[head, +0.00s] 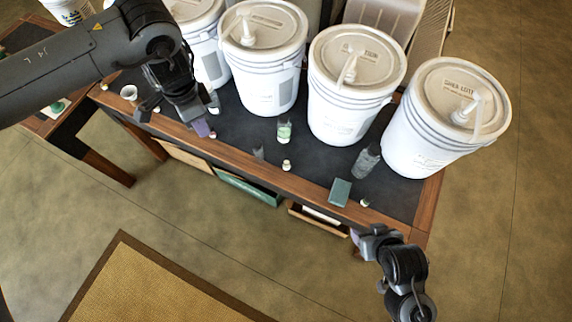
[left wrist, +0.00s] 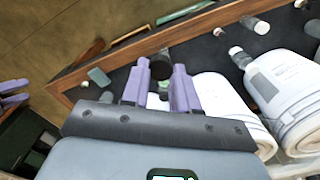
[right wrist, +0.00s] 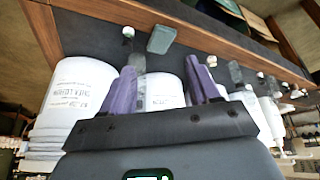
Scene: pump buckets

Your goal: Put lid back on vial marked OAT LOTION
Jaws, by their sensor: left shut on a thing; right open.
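My left gripper (head: 199,127), with purple fingers, is low over the table's front left part. In the left wrist view its fingers are shut on a small dark round thing (left wrist: 161,68); I cannot tell whether it is a lid or a vial. Vials on the table include one with green contents (head: 284,131), a faint clear one (head: 258,153) and a larger grey glass one (head: 366,161). No OAT LOTION mark is readable on them. Small pale lids lie near the front edge, one in the middle (head: 286,165) and one at right (head: 365,202). My right gripper (head: 364,236) is open and empty, in front of the table's right end.
Several white pump buckets (head: 265,60) line the back of the dark table (head: 310,165). A teal box (head: 340,192) lies near the front right edge. Open drawers (head: 320,219) stick out below the wooden front edge.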

